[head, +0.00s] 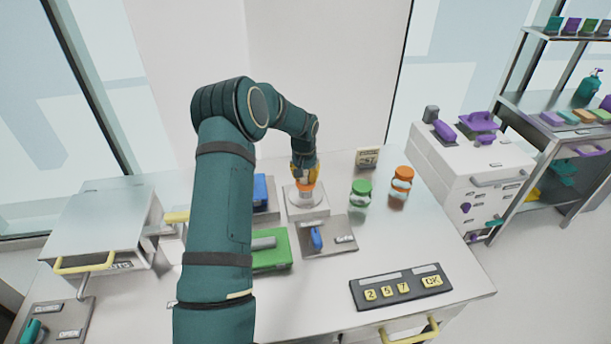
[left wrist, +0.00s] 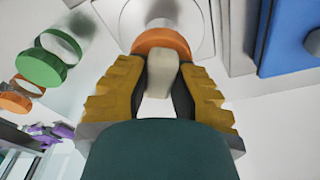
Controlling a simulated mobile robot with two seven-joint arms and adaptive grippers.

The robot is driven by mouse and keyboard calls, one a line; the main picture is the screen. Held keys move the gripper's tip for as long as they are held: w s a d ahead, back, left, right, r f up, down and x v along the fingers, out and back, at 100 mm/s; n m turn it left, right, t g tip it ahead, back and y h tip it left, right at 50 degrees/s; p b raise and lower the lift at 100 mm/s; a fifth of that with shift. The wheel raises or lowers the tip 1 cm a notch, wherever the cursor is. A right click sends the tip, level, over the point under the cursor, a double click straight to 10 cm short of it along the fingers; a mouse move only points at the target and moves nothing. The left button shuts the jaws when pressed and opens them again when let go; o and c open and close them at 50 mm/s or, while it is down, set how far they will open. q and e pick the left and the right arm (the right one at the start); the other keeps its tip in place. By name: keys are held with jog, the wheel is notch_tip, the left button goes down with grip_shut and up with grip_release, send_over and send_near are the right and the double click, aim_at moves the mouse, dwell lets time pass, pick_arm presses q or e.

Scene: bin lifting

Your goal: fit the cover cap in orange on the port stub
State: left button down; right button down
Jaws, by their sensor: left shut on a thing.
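The orange cover cap (head: 305,187) is a round disc. In the left wrist view the cap (left wrist: 162,41) has a pale block-like grip between my fingers. My left gripper (head: 304,172), with yellow finger pads, is shut on the cap and points down. The port stub (head: 306,199) is a whitish round fitting on a pale square block, directly under the cap. Its round flange also shows in the left wrist view (left wrist: 196,24). The cap is at or just above the stub's top; I cannot tell whether they touch. My right gripper is not in view.
A green-lidded jar (head: 361,190) and an orange-lidded jar (head: 401,181) stand right of the stub. A green box (head: 271,256) and a blue item (head: 260,190) lie to the left. A keypad (head: 400,288) is at the front right.

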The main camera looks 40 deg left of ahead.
pick_arm(q)
jog(key=shift+f+b, duration=0.55)
jog(key=shift+f, duration=0.25)
dwell(0.4)
jog(key=shift+r, duration=0.25)
dwell(0.5)
jog(key=shift+f+b, duration=0.45)
jog(key=shift+b, duration=0.1)
dwell(1.3)
jog(key=shift+c, duration=1.3)
grip_release()
jog(key=shift+r, duration=0.15)
jog(key=shift+r+p, duration=1.75)
jog(key=shift+r, duration=1.3)
jog(key=shift+f, duration=0.1)
